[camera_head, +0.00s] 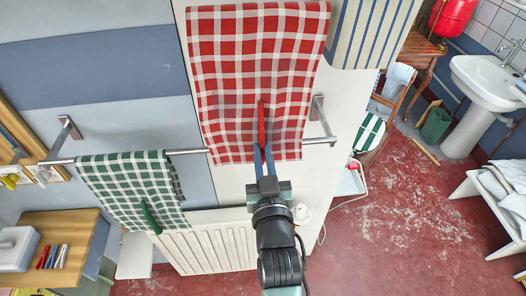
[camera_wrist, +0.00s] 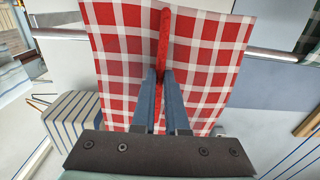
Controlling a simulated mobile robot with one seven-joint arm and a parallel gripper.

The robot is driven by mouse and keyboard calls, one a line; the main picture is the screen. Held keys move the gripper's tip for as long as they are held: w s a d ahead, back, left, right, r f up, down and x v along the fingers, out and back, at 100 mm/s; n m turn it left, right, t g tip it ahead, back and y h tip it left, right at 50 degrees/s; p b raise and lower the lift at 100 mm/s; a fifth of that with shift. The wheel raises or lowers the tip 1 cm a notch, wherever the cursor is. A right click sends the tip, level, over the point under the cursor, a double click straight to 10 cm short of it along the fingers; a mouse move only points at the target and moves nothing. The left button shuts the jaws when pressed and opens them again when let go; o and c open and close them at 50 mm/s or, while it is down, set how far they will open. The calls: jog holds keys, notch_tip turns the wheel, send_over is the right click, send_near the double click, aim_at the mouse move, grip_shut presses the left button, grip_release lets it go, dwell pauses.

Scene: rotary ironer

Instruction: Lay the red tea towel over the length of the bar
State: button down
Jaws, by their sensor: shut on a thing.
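The red tea towel (camera_head: 235,60) is a red-and-white checked sheet, spread flat in the head view, its lower edge crossing just below the line of the metal bar (camera_head: 187,151). It hides the bar behind it, and I cannot tell whether it touches. A slim red tab or peg (camera_head: 262,118) stands at the towel's lower middle. My gripper (camera_head: 264,150) is shut on this red piece. In the wrist view the gripper (camera_wrist: 163,76) pinches it in front of the towel (camera_wrist: 115,60), and the bar (camera_wrist: 272,50) shows on both sides behind.
A green checked towel (camera_head: 130,178) with a green peg hangs over the bar's left part. Wall brackets (camera_head: 322,120) hold the bar. A white radiator (camera_head: 215,245) stands below. A striped cloth (camera_head: 365,30) is at upper right, a wooden table (camera_head: 50,245) at lower left.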

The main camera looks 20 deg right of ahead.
notch_tip(320, 180, down, 29)
jog(key=b, duration=2.5)
jog(key=shift+b, duration=0.35)
jog(key=shift+f+b, duration=0.4)
jog(key=shift+f, duration=0.05)
jog(key=c, duration=0.9)
grip_release()
jog(key=shift+o, duration=0.2)
jog(key=v, duration=1.3)
